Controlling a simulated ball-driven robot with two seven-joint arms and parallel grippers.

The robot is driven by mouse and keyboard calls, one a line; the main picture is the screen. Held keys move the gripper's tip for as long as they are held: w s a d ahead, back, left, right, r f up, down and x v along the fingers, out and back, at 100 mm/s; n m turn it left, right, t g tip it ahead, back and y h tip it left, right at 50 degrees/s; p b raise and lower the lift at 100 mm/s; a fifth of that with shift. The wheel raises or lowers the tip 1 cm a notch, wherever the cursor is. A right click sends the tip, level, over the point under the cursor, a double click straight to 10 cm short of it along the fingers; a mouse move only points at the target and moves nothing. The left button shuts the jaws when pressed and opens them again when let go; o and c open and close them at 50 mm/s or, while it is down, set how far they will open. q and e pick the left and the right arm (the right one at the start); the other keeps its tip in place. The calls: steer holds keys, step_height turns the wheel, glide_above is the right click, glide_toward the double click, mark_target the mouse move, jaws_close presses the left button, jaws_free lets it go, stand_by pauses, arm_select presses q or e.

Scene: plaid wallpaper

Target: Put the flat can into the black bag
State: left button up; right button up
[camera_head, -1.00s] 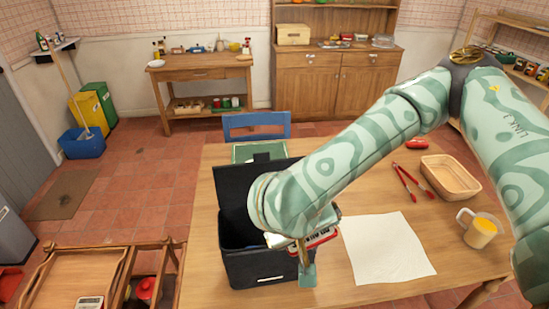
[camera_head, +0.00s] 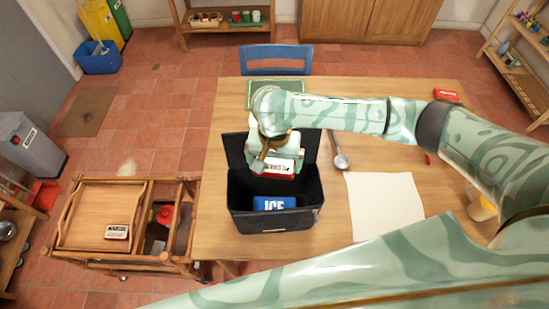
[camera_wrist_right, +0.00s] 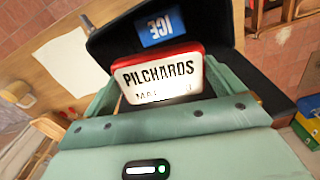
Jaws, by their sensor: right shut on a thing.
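The flat can (camera_head: 280,167), red and white with PILCHARDS lettering, is held in my right gripper (camera_head: 274,160). The can also shows in the right wrist view (camera_wrist_right: 160,78), between the two green fingers. The black bag (camera_head: 272,221) stands open on the table, its lid raised at the back left. The can is over the bag's opening, toward its back; I cannot tell its exact height. A blue ICE pack (camera_head: 275,203) lies in the bag and also shows in the wrist view (camera_wrist_right: 161,27). My left gripper is not in view.
A white sheet (camera_head: 385,207) and a ladle (camera_head: 340,160) lie right of the bag. A wooden trolley (camera_head: 85,215) with a small labelled box (camera_head: 117,232) stands at left. A blue chair (camera_head: 277,56) is behind the table.

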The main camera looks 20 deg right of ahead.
steer(key=shift+s+r+p, duration=0.1)
steer(key=shift+r+p, duration=0.15)
steer(key=shift+p, duration=0.75)
steer(key=shift+f, duration=0.25)
steer(key=shift+f+b, duration=0.8)
steer(key=shift+f, duration=3.1)
steer(key=o, duration=0.9)
steer(key=shift+r, duration=0.1)
